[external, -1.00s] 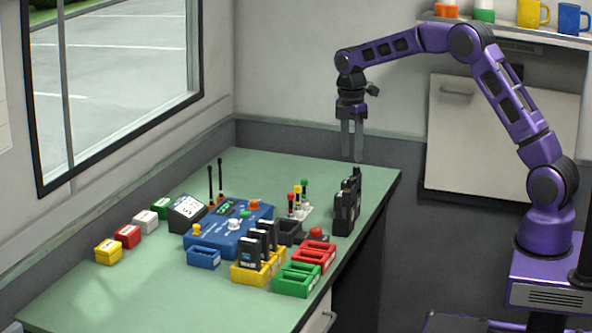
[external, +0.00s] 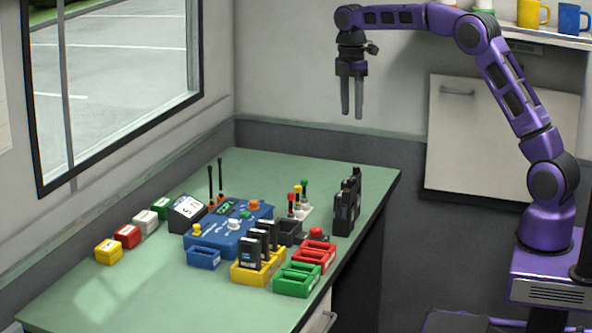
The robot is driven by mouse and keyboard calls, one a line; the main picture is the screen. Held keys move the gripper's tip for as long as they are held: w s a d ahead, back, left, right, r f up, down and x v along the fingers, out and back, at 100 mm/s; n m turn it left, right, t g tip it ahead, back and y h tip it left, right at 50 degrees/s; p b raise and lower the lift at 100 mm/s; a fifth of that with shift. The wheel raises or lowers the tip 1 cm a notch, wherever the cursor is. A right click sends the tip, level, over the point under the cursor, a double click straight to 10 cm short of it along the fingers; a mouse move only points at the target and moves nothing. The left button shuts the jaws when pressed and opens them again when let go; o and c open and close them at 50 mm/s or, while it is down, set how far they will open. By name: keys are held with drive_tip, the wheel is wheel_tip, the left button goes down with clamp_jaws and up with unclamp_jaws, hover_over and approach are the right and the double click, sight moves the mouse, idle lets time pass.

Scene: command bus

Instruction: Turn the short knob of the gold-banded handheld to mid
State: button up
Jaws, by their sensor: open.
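Black handhelds stand upright in a close group (external: 346,208) near the table's right edge. At this size I cannot tell a gold band or the short knob on any of them. Several more black handhelds or packs (external: 248,253) stand in the yellow holder (external: 257,276) at the front. My gripper (external: 352,115) is open and empty. It points down, high above the back right of the table, well above the group of handhelds and apart from it.
A blue console (external: 219,241) with knobs sits mid-table, with two antennas (external: 210,186) behind it. Red (external: 315,258) and green (external: 300,282) trays lie at the front right. Small red, yellow and green-topped pieces (external: 297,200) stand near the handhelds. The back of the green table (external: 290,165) is clear.

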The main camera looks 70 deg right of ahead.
drive_tip(key=f+n+b, duration=0.1)
drive_tip(key=f, duration=0.4)
drive_tip(key=f+n+b, duration=0.1)
drive_tip(key=f+b, duration=0.1)
drive_tip(key=f, duration=0.4)
drive_tip(key=f+n+b, duration=0.1)
drive_tip(key=f+b, duration=0.1)
drive_tip(key=f, duration=0.4)
drive_tip(key=shift+s+a+f+t, duration=0.2)
drive_tip(key=shift+s+a+t, duration=0.05)
drive_tip(key=shift+s+t, duration=0.15)
clamp_jaws()
